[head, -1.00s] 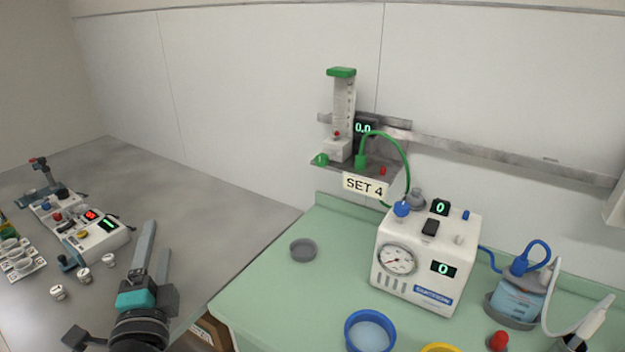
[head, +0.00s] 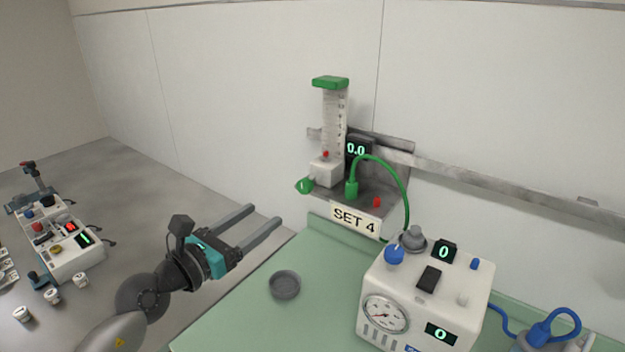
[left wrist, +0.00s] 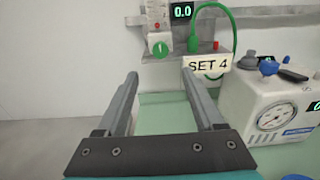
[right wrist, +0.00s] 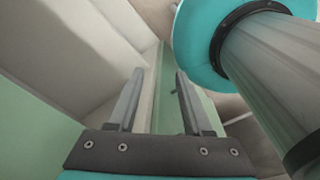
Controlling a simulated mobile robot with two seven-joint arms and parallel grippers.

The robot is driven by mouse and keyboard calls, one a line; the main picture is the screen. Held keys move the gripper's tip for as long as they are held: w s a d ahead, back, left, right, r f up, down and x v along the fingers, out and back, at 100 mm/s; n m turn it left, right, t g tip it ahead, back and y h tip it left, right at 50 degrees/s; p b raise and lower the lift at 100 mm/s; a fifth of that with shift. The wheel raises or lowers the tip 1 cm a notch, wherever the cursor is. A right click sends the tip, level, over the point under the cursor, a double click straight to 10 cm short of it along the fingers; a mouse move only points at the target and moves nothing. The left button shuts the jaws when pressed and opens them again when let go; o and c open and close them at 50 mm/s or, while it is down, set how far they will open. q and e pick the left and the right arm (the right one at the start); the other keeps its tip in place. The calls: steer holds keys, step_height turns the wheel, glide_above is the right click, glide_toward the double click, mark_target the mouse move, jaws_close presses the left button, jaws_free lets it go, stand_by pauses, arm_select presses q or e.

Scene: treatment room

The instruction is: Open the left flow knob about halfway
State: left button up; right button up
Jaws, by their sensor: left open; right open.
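The green flow knob (head: 304,185) sits on the left side of the white base of the flowmeter (head: 334,120), which is mounted on the wall rail. In the left wrist view the knob (left wrist: 160,50) faces me, above and between the fingers. The display (head: 357,149) beside the tube reads 0.0, and a card (head: 355,221) below reads SET 4. My left gripper (head: 265,220) is open and empty, left of and below the knob and apart from it. My right gripper (right wrist: 156,75) is open and empty; it shows only in its own wrist view.
A green hose (head: 402,190) loops from the flowmeter down towards the white suction unit (head: 410,305), whose displays read 0. A grey dish (head: 285,285) lies on the green table (head: 232,320). A red knob (head: 377,202) sits right of the hose fitting.

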mark_target(302, 187)
arm_select(q)
steer(key=b+x, duration=0.1)
steer(key=x, duration=1.1)
steer(key=shift+w+d, duration=0.2)
steer(key=shift+b+x, duration=0.5)
steer(key=shift+x, duration=0.45)
arm_select(e)
steer(key=shift+s+a+f, duration=0.3)
steer(key=shift+s+f, duration=0.05)
steer(key=shift+f, duration=0.15)
steer(key=shift+s+a+f, duration=0.3)
steer(key=shift+s+f, duration=0.05)
steer(key=shift+f, duration=0.1)
arm_select(q)
jaws_close()
